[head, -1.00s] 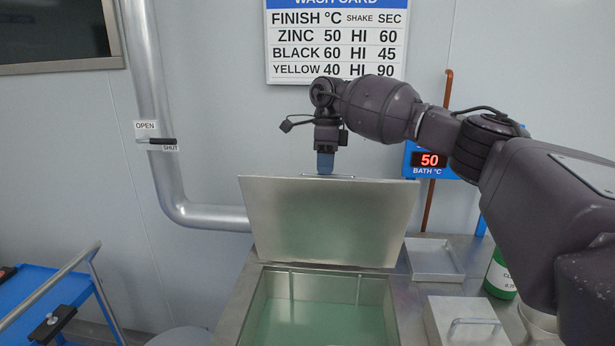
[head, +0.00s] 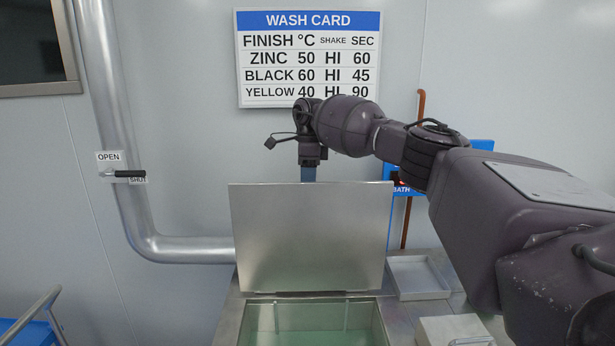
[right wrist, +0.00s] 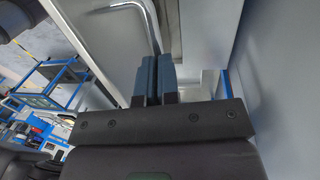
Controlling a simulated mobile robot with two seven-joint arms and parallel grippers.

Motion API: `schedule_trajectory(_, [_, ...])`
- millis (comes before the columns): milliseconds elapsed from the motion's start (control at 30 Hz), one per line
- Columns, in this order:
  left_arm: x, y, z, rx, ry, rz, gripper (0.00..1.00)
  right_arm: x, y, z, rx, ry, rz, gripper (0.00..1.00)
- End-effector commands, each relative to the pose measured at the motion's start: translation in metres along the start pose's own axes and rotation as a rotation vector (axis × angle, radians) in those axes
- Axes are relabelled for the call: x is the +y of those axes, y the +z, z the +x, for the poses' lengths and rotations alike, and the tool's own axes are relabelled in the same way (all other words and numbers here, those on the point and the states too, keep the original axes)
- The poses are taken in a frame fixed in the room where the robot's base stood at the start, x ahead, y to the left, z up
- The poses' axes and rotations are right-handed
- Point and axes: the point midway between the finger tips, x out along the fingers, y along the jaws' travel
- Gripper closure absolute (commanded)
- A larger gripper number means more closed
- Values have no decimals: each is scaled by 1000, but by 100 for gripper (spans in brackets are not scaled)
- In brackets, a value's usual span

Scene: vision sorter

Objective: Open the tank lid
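The metal tank lid (head: 308,240) stands raised and close to upright behind the tank opening (head: 265,325), with its underside facing me. My right gripper (head: 308,174) is at the middle of its top edge, with the fingertips partly hidden behind it. In the right wrist view my right gripper (right wrist: 158,75) has its blue fingers close together, around a silver handle bar (right wrist: 153,30) that runs out past the fingertips. The handle is hidden behind the lid in the head view. My left gripper is not in view.
A silver pipe (head: 105,120) with an OPEN/SHUT lever (head: 128,174) runs down the left wall. A small tray (head: 418,277) and a metal box lid (head: 455,330) sit right of the tank. A blue cart (head: 20,330) stands at lower left.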

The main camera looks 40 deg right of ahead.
Motion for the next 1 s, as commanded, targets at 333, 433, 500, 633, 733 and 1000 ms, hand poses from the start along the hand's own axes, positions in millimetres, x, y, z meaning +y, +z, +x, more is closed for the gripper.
schedule_trajectory(333, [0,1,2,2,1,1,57,2,0,33,32,38,-6,64])
schedule_trajectory(433, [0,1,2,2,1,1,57,2,0,33,31,37,-7,62])
schedule_trajectory(500, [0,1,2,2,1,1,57,2,0,33,31,36,-7,62])
schedule_trajectory(633, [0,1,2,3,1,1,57,2,0,33,32,35,-8,62])
schedule_trajectory(733, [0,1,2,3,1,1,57,2,0,29,31,33,-8,62])
schedule_trajectory(1000, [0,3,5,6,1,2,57,5,1,-12,23,22,-7,62])
